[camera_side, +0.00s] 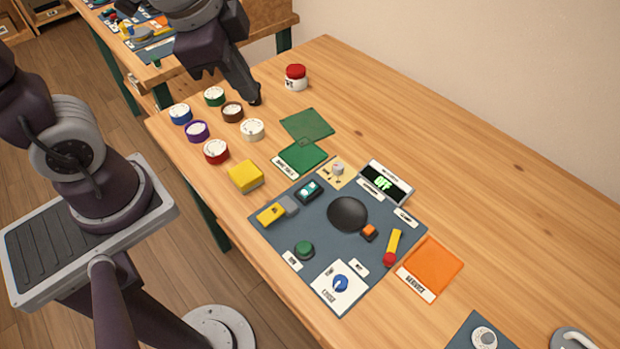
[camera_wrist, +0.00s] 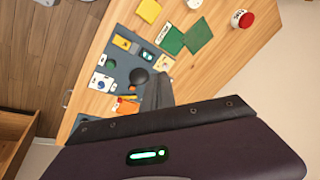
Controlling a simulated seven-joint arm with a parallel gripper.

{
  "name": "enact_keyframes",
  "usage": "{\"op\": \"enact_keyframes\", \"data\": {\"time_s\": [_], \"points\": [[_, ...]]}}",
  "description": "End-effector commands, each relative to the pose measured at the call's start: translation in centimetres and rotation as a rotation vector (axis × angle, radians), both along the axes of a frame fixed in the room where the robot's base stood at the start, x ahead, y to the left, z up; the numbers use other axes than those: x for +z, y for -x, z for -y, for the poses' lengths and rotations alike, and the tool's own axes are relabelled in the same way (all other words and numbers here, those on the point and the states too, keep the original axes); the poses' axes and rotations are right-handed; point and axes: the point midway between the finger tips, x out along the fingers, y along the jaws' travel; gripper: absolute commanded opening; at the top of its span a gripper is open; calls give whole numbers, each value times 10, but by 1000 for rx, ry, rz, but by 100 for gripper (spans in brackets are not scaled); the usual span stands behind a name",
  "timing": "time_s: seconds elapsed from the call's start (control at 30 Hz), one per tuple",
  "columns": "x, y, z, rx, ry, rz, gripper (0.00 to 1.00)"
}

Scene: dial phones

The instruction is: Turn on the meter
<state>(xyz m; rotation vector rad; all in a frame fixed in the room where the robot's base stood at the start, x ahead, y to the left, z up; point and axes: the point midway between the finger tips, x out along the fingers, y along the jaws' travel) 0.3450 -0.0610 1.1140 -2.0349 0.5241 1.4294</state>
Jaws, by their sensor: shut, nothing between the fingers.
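The meter (camera_side: 385,184) is a small box with a white frame and a dark screen reading "OFF" in green. It stands at the back right edge of a grey panel (camera_side: 320,222). The panel carries a black dome (camera_side: 347,214), a green button (camera_side: 304,249), a blue knob (camera_side: 340,284), a teal-topped rocker (camera_side: 308,189), a small orange switch (camera_side: 369,231), and a yellow lever with a red ball (camera_side: 391,252). Most labels are too small to read. My gripper (camera_side: 255,100) is shut and empty, beyond the panel near the round tins. In the wrist view its fingers (camera_wrist: 158,90) hide part of the panel's surroundings.
Several round tins (camera_side: 216,151) and a yellow block (camera_side: 245,177) lie left of the panel. Green squares (camera_side: 307,125) lie behind it, and a red-lidded jar (camera_side: 296,77) stands farther back. An orange mat (camera_side: 432,267) lies at right. The table's right rear is clear.

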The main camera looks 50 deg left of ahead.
Motion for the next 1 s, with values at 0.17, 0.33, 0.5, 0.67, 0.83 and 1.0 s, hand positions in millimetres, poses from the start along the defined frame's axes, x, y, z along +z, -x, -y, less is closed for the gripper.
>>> {"op": "enact_keyframes", "data": {"time_s": [0.17,0.33,0.5,0.67,0.83,1.0], "points": [[-63,-42,24,-465,-141,-105,0],[-106,-57,41,-746,-200,-149,0],[-118,-61,45,-825,-213,-157,0],[-117,-60,45,-822,-213,-156,0],[-123,-61,45,-821,-212,-160,0],[-154,-66,45,-821,-212,-164,0]]}}
